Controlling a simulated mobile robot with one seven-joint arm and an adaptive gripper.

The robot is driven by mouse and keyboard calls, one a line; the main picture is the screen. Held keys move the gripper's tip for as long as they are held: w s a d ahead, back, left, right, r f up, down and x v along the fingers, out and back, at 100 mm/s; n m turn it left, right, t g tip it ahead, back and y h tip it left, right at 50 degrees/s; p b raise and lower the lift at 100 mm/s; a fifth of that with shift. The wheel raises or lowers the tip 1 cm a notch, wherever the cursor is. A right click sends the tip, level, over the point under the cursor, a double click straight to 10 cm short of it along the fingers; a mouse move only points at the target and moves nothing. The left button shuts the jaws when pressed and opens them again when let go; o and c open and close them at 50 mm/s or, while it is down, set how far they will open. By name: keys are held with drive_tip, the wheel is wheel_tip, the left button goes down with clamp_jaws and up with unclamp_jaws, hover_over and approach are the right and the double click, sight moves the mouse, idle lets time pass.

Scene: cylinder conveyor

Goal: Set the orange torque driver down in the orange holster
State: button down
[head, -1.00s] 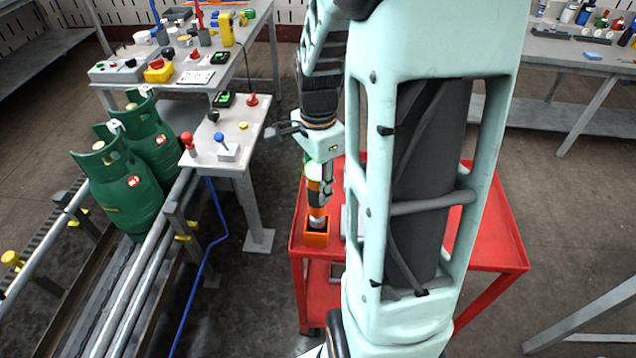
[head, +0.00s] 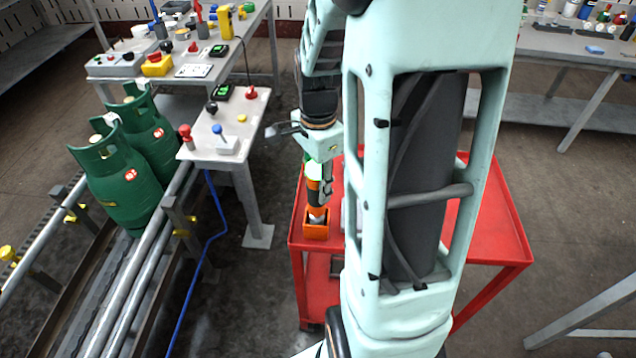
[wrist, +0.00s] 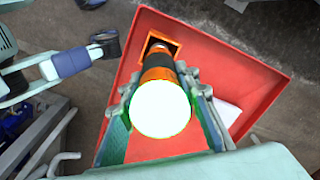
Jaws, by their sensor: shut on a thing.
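The orange torque driver (head: 313,190) is upright in my gripper (head: 326,188), its bright white, green-rimmed end up. The wrist view looks down on that white end, with the driver's orange body (wrist: 157,74) between the fingers of my gripper (wrist: 165,100). The orange holster (head: 316,232) is an open square box on the near left corner of the red cart. Its rim also shows in the wrist view (wrist: 151,38). The driver's lower end is at the holster's mouth; how deep it reaches is hidden.
The red cart top (head: 495,225) is largely bare; a pale object (wrist: 226,112) lies on it right of the driver. My arm hides its middle. A grey control stand (head: 240,130), green cylinders (head: 122,175) and a roller conveyor (head: 130,280) stand left. A workbench (head: 570,60) is at back right.

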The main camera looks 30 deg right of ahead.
drive_tip(key=shift+f, duration=0.1)
drive_tip(key=shift+f+b, duration=1.2)
drive_tip(key=shift+f, duration=0.3)
drive_tip(key=c, duration=1.4)
unclamp_jaws()
drive_tip(key=shift+r, duration=0.1)
